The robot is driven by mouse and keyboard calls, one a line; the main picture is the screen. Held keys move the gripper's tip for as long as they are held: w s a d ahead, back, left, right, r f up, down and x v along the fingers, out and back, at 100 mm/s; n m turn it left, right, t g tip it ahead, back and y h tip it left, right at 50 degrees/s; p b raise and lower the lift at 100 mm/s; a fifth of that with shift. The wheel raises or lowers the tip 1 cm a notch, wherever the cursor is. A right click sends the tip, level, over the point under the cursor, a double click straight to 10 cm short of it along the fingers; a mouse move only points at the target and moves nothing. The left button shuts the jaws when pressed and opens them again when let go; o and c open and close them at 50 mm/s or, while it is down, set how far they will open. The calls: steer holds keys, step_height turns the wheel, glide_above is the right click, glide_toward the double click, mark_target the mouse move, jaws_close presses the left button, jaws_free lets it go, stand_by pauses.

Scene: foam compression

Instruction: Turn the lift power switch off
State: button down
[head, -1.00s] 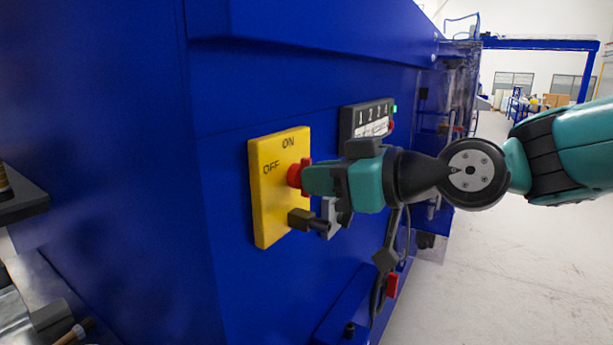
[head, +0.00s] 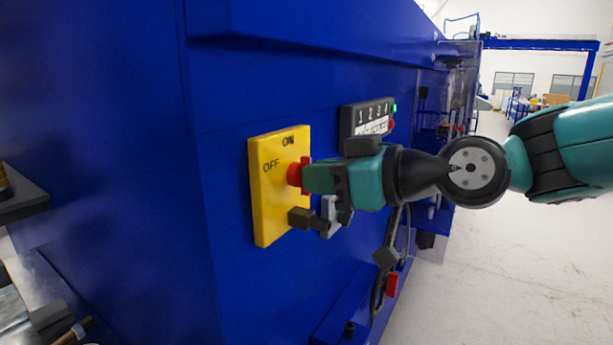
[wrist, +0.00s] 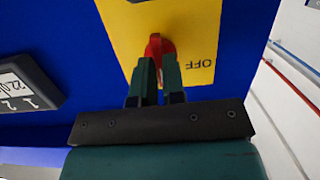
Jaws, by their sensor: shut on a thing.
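The lift power switch is a yellow plate (head: 272,208) with ON marked at its top and OFF at its upper left, fixed to a blue machine side. Its red knob (head: 296,174) sticks out of the plate. My gripper (head: 306,177) is at the knob. In the wrist view the two green fingers (wrist: 159,75) are shut on the red knob (wrist: 155,44), one on each side. The OFF mark shows upside down to the right of the knob there. The ON mark is not visible in that view. The fingers hide much of the knob, so its exact angle is unclear.
A control panel (head: 366,119) with numbered keys and a green light is on the blue wall (head: 225,180) just right of the plate. A cable with a dark handle (head: 386,258) hangs below right. The pale floor (head: 500,270) to the right is clear.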

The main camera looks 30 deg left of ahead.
steer(key=shift+s+f+n+t+b, duration=0.1)
steer(key=shift+n+t+b, duration=0.25)
steer(key=shift+n+b, duration=1.45)
steer(key=shift+s+f+n+t+b, duration=0.1)
steer(key=shift+n+t+b, duration=0.35)
steer(key=shift+b, duration=2.6)
steer(key=shift+w+r, duration=0.1)
steer(key=shift+r, duration=0.05)
steer(key=shift+n+t+b, duration=0.3)
steer(key=shift+n+b, duration=1.15)
steer(key=shift+b, duration=1.35)
steer(key=shift+f+n+y+b, duration=0.2)
steer(key=shift+n+y+b, duration=0.2)
steer(key=shift+n+b, duration=1.15)
steer(key=shift+r+m+b, duration=0.15)
steer(key=shift+m+b, duration=0.1)
steer(key=shift+b, duration=0.3)
